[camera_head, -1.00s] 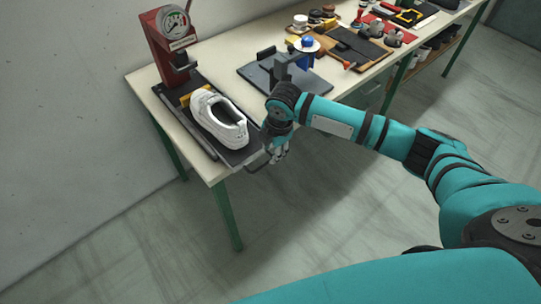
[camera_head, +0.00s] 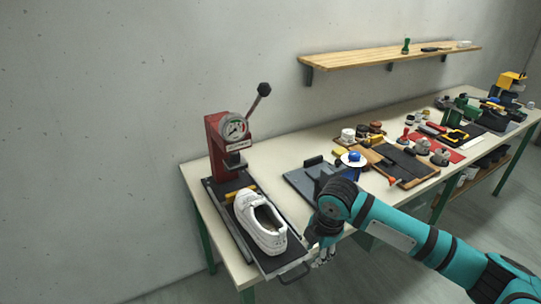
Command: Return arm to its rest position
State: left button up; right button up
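My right arm (camera_head: 398,226) reaches in from the lower right, over the near edge of the workbench. My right gripper (camera_head: 322,259) hangs down beside the handle of the black press tray; its fingers are small and partly hidden by the wrist, so I cannot tell whether they are open or shut. A white shoe (camera_head: 262,222) lies on the black tray (camera_head: 281,262), apart from the gripper. My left arm and gripper are not in view.
Grey fixture plates (camera_head: 300,181), a wooden board (camera_head: 424,169), and several small tools crowd the bench to the right. A wall shelf (camera_head: 385,58) hangs above. The floor in front is clear.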

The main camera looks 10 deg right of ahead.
jog(key=s+a+f+m+t+y, duration=0.1)
jog(key=s+a+f+m, duration=0.25)
jog(key=s+a, duration=0.2)
jog(key=s+a+f+m+y, duration=0.2)
jog(key=s+a+f+m, duration=0.15)
jog(key=s, duration=0.35)
jog(key=s+d+m+h, duration=0.3)
jog(key=s+d+m, duration=0.8)
jog(key=s+m, duration=0.25)
notch_tip(320, 180, down, 31)
jog(key=s+b, duration=0.2)
jog(key=b, duration=0.1)
jog(key=s+d+f+n+g+b, duration=0.1)
jog(key=s+d+f+b, duration=0.1)
jog(key=s+f, duration=1.4)
jog(key=shift+s+f+g+h, duration=0.15)
jog(key=shift+f+g+h, duration=0.2)
jog(key=shift+f, duration=0.45)
